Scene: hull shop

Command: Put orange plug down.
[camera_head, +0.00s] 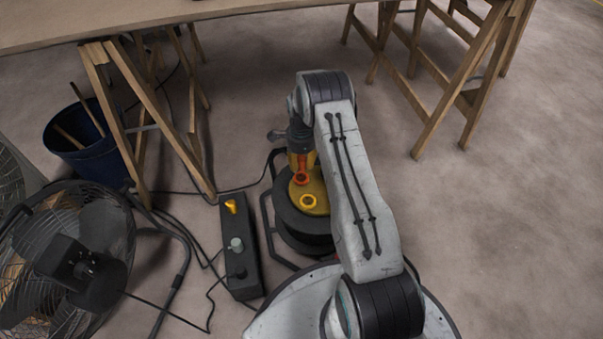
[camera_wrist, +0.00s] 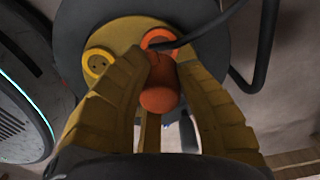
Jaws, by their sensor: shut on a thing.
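My gripper (camera_wrist: 163,62) has yellow fingers and is shut on the orange plug (camera_wrist: 160,98). In the wrist view the plug is between the fingers, just below the orange ring socket (camera_wrist: 157,38) in the picture. I cannot tell whether the plug touches or sits in that socket. The socket is on the yellow face of the black cable reel (camera_head: 293,233), beside a yellow ring socket (camera_head: 308,202). In the head view my gripper (camera_head: 301,168) is right over the reel's far part, and its fingers mostly hide the plug.
A black power strip (camera_head: 236,272) with a yellow plug (camera_head: 231,206) and others lies left of the reel. A black fan (camera_head: 95,262) and loose cables are farther left. A blue bucket (camera_head: 88,160) and wooden trestles (camera_head: 465,95) stand behind. The floor at right is clear.

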